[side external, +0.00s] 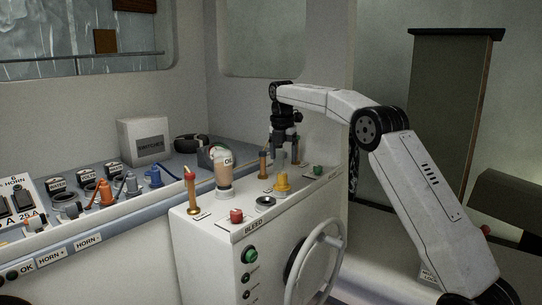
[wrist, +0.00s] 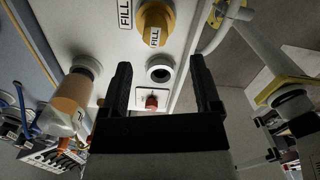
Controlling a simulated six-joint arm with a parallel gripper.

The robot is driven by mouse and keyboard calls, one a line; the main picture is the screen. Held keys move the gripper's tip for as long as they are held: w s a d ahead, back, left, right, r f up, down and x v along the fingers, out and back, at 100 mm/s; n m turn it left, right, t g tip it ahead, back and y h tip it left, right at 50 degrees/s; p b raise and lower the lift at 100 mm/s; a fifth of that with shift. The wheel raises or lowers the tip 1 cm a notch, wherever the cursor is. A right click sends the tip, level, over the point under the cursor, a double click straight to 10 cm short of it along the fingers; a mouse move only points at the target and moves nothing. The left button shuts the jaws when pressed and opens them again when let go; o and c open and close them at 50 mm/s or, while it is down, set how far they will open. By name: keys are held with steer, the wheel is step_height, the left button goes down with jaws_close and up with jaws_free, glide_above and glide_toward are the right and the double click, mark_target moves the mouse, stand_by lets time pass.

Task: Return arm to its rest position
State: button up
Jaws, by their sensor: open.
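My gripper (side external: 285,158) hangs pointing down above the back of the white console (side external: 205,240), with the arm reaching in from the right. In the wrist view, my gripper (wrist: 161,72) shows two dark fingers spread apart with nothing held between them. Beyond the fingers are a yellow FILL cap (wrist: 155,20), a round dark port (wrist: 160,73) and a red button (wrist: 151,103). The rest position itself is not marked in either view.
An amber OIL bottle (side external: 224,170), a red-tipped brass post (side external: 191,192) and a yellow cap (side external: 282,183) stand up from the console top. A handwheel (side external: 318,262) is on its front.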

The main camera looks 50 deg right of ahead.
steer(key=shift+s+a+f+m+h, duration=0.15)
steer(key=shift+s+f+m+h, duration=0.1)
steer(key=shift+m, duration=0.25)
steer(key=shift+s+a+f+m+h, duration=0.15)
steer(key=shift+s+m+h, duration=0.1)
steer(key=shift+m, duration=0.25)
steer(key=s+a+f+m+t, duration=0.1)
steer(key=s+a+f+m, duration=0.8)
steer(key=s+a, duration=0.2)
steer(key=s+a+f+m+t+y, duration=0.1)
steer(key=s+a+f+m, duration=0.9)
steer(key=s+a, duration=0.2)
steer(key=shift+s+f+t+y, duration=0.15)
steer(key=shift+f+t+y, duration=0.05)
steer(key=shift+t+y, duration=0.1)
